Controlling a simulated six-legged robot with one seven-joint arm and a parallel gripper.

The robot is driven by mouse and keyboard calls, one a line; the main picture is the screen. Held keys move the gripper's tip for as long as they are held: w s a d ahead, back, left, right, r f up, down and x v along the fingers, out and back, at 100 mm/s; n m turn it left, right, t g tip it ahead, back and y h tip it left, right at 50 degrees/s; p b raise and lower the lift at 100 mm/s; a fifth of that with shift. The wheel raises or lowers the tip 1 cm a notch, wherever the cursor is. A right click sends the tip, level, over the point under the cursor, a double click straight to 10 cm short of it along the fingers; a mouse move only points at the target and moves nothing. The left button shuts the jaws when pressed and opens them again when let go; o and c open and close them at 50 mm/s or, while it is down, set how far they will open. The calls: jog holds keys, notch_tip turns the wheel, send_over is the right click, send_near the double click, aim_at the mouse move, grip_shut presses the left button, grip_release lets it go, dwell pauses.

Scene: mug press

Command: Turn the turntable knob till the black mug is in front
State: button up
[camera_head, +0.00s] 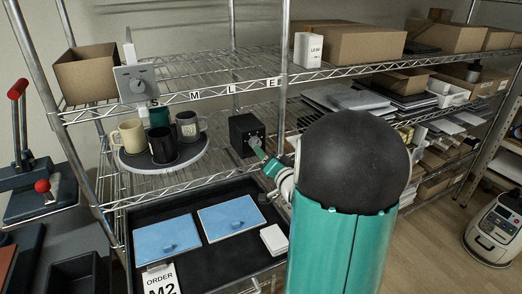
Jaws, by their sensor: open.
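A round turntable (133,161) with a light rim stands on the middle wire shelf. A black mug (163,150) is on its near side, closest to the camera. A cream mug (130,136) is at the left, a dark grey mug (188,127) at the right, and a teal mug (158,114) behind, partly hidden. To the right is a black box (240,129) with a knob (254,142) on its front. My gripper (259,152) is open, right at the knob. Its fingertips are small, so I cannot tell if they touch it.
Below is a black tray (202,258) with blue lidded pieces (231,215), a white box (273,239) and an order card (160,280). A press with red-knobbed levers (42,186) stands at the left. A shelf post (282,75) rises close to my arm.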

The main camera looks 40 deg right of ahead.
jog(key=v, duration=0.7)
jog(key=shift+s, duration=0.35)
jog(key=shift+w+a, duration=0.1)
jog(key=shift+a, duration=0.1)
jog(key=w+a+r+n+g, duration=0.1)
jog(key=a+r+n+g, duration=0.15)
jog(key=a, duration=0.35)
jog(key=w+a+r+n+g, duration=0.1)
jog(key=w+a+n+g, duration=0.15)
jog(key=a, duration=0.35)
jog(key=s+a+n+g+y, duration=0.2)
jog(key=s+a+n+g, duration=0.1)
jog(key=s+a, duration=0.4)
jog(key=s+a+n+g+y, duration=0.3)
jog(key=s+a, duration=0.4)
jog(key=a, duration=0.6)
jog(key=shift+s+a+f+n+g, duration=0.25)
jog(key=shift+s+n+g, duration=0.15)
jog(key=shift+n, duration=0.1)
